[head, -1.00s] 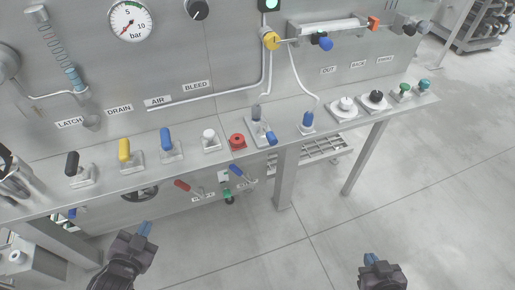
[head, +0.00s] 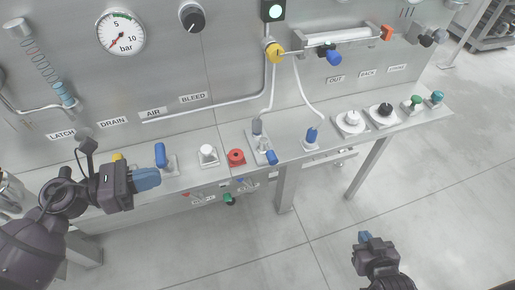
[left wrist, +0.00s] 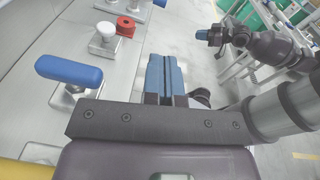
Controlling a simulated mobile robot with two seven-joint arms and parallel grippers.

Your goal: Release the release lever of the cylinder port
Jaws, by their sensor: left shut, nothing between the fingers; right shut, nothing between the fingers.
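Several blue-handled levers are in the head view, and no label in sight names the cylinder port. One fixture on the shelf has a grey upright cylinder (head: 257,127) and a low blue handle (head: 272,157). Another blue lever (head: 312,135) stands to its right. A blue lever (head: 160,154) stands upright just above my left gripper (head: 152,179); it also shows in the left wrist view (left wrist: 68,70), left of the fingers (left wrist: 165,78). My left gripper is shut and empty at the shelf's front edge. My right gripper (head: 364,238) is shut and empty, low over the floor.
A white knob (head: 208,153) and a red button (head: 236,157) stand between the blue lever and the cylinder fixture. A yellow handle (head: 118,160) is mostly hidden by my left arm. More knobs (head: 351,120) line the right shelf. Floor in front is clear.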

